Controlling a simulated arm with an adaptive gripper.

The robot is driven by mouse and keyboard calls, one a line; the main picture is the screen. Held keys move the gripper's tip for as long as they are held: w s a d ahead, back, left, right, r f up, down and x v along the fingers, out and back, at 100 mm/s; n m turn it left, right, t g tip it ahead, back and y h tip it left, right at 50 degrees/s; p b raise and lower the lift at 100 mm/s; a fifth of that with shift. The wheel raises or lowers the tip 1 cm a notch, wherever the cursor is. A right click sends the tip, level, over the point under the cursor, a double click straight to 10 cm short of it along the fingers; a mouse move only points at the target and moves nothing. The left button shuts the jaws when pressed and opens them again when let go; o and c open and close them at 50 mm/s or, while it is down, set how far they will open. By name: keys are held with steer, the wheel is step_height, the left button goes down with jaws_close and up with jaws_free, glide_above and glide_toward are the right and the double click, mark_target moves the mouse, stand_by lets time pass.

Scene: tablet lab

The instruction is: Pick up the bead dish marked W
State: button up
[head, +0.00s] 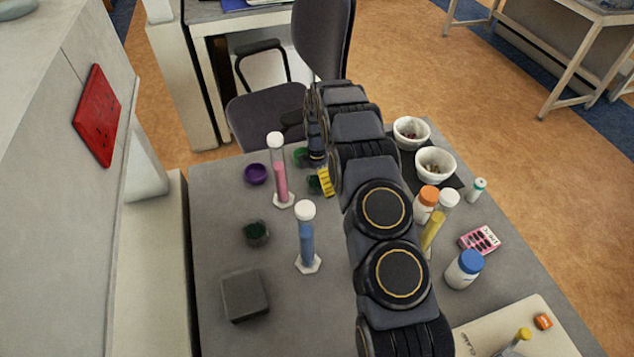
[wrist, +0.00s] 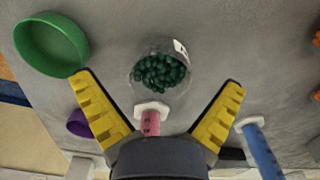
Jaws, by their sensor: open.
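In the wrist view, a clear round dish (wrist: 160,72) of dark green beads stands on the grey table. It carries a small white tag whose letter I cannot read. My gripper (wrist: 158,84) is open and empty, with its yellow fingers spread to either side of the dish, apart from it. In the head view, my gripper (head: 326,181) shows as a yellow finger beside my arm. Only a sliver of dark green shows next to it, and my arm hides the rest.
A pink cylinder (head: 281,180) and a blue cylinder (head: 306,245) stand upright left of my arm. A green dish (wrist: 50,45) and a purple dish (head: 256,174) are nearby. A grey block (head: 244,296) sits at the front left. Bottles and two white bowls (head: 434,164) stand right.

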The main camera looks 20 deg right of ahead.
steer(key=shift+f, duration=0.85)
steer(key=c, duration=1.2)
steer(key=shift+r, duration=0.1)
